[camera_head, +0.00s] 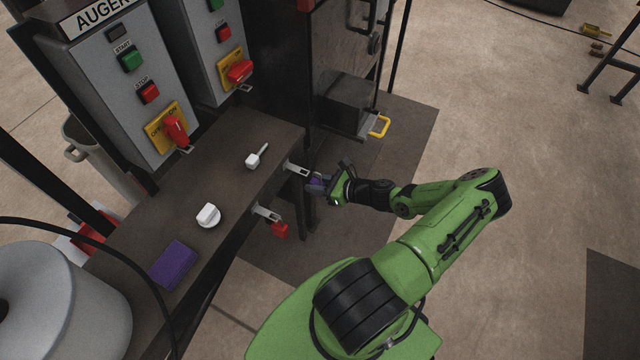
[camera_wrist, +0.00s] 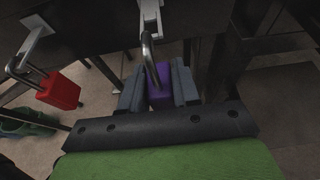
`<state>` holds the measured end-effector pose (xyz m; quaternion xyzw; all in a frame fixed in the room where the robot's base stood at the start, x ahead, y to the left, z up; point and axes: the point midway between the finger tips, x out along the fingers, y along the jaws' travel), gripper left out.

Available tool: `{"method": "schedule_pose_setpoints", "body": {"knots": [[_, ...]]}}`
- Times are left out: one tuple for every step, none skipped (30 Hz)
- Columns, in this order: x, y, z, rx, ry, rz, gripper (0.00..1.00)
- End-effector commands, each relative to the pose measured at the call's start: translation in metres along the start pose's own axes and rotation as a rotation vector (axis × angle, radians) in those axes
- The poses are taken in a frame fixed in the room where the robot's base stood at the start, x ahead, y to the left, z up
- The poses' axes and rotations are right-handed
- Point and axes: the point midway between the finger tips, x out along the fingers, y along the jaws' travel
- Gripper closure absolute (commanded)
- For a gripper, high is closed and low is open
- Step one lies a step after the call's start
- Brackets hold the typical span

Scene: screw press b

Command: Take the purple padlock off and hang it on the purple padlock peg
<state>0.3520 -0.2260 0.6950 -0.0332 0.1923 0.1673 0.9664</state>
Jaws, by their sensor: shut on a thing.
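The purple padlock (camera_head: 316,182) is between the jaws of my gripper (camera_head: 330,186), at the front edge of the bench. In the wrist view the purple padlock (camera_wrist: 158,84) is upright and my gripper (camera_wrist: 158,92) is shut on its body. Its metal shackle rises to a pale metal bracket (camera_wrist: 150,14), which also shows in the head view (camera_head: 297,168). The shackle meets or overlaps the bracket's end; I cannot tell if it is hooked on. A second bracket (camera_head: 266,212) to the left carries a red padlock (camera_head: 280,230), also seen in the wrist view (camera_wrist: 60,90).
The dark bench (camera_head: 225,185) holds a purple block (camera_head: 173,264), a white knob (camera_head: 208,215) and a white-handled piece (camera_head: 257,156). Control boxes (camera_head: 120,85) with red switch handles stand behind.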

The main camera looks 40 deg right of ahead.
Motion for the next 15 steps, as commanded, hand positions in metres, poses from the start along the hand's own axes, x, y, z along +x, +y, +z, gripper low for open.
{"method": "schedule_pose_setpoints", "body": {"knots": [[0.002, 0.000, 0.001, 0.000, -0.001, 0.000, 1.00], [0.003, 0.000, 0.002, 0.000, -0.001, 0.000, 1.00], [0.004, 0.000, 0.002, 0.000, -0.001, 0.000, 1.00], [0.005, 0.000, 0.003, 0.000, -0.002, 0.000, 1.00], [0.006, 0.000, 0.003, 0.000, -0.002, 0.000, 1.00], [0.007, 0.000, 0.004, 0.000, -0.002, 0.001, 1.00], [0.008, 0.000, 0.004, 0.000, -0.002, 0.001, 1.00], [0.009, 0.000, 0.005, 0.000, -0.002, 0.001, 1.00], [0.011, 0.000, 0.005, 0.000, -0.002, 0.001, 1.00], [0.011, 0.000, 0.006, 0.000, -0.002, 0.001, 1.00], [0.012, 0.000, 0.006, 0.000, -0.002, 0.001, 1.00], [0.013, 0.000, 0.006, 0.000, -0.002, 0.000, 1.00], [0.013, 0.000, 0.006, 0.000, -0.002, 0.000, 1.00], [0.013, 0.000, 0.006, 0.000, -0.002, -0.001, 1.00], [0.013, 0.000, 0.006, 0.000, -0.002, -0.001, 1.00]]}}
